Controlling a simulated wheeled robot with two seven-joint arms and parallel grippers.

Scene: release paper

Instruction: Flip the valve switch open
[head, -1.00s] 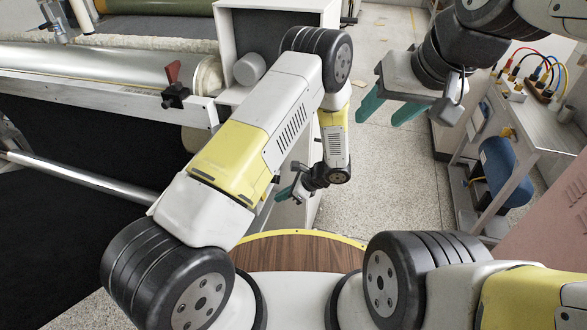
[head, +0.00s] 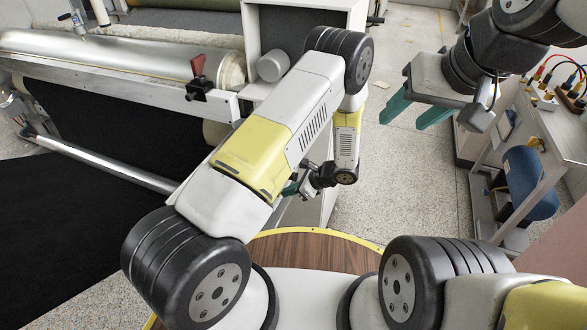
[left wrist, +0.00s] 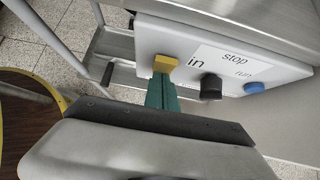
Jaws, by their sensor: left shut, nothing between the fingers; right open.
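A red lever on a black mount (head: 198,78) stands upright on the white rail of the roller machine; it looks like a valve switch. A white control panel (left wrist: 225,48) in the left wrist view has a yellow button (left wrist: 165,63), a black knob (left wrist: 211,87) and a blue button (left wrist: 254,87), with labels "in", "stop" and "run". My left gripper (head: 291,188) is low beside the white cabinet, partly hidden by my own arm. Its teal fingers (left wrist: 162,92) are shut and empty, tips at the yellow button; I cannot tell if they touch. My right gripper (head: 413,110) is open, empty, over the floor.
The roller machine (head: 130,58) with dark material fills the left. The white cabinet (head: 254,52) stands at its end. A bench (head: 545,125) with cables and a blue cylinder (head: 530,180) is at the right. Floor (head: 400,190) between them is clear.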

